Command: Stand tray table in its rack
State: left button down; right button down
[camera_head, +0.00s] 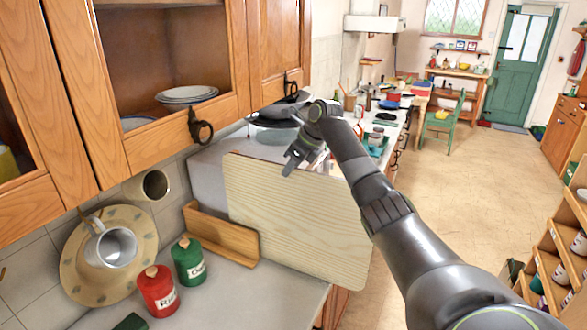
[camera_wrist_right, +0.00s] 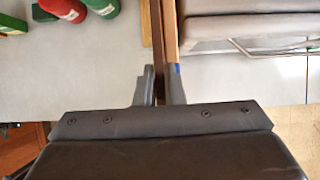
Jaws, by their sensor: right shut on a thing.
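The tray table is a pale, wood-grained board (camera_head: 295,215) standing on edge, roughly upright, at the counter's right end. My right gripper (camera_head: 290,168) is shut on its upper edge. In the right wrist view the fingers (camera_wrist_right: 163,90) close on the board's thin edge (camera_wrist_right: 171,42). The rack, a low wooden holder (camera_head: 225,240), sits on the counter to the left of the board. The board's lower left corner is close behind the rack; I cannot tell whether it is inside a slot. My left gripper is not in view.
A red canister (camera_head: 158,290) and a green canister (camera_head: 188,262) stand in front of the rack. Wall cupboards (camera_head: 200,110) hang above. The floor (camera_head: 465,180) at right is open.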

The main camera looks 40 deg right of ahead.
jog(key=shift+r, duration=0.2)
jog(key=c, duration=1.5)
grip_release()
jog(key=shift+a, duration=0.15)
jog(key=shift+o, duration=0.2)
jog(key=shift+s+f, duration=0.1)
jog(key=shift+f, duration=0.1)
jog(key=shift+d+r, duration=0.2)
jog(key=shift+r, duration=0.1)
jog(key=b+v, duration=0.5)
jog(key=v, duration=1.2)
jog(key=shift+a, duration=0.15)
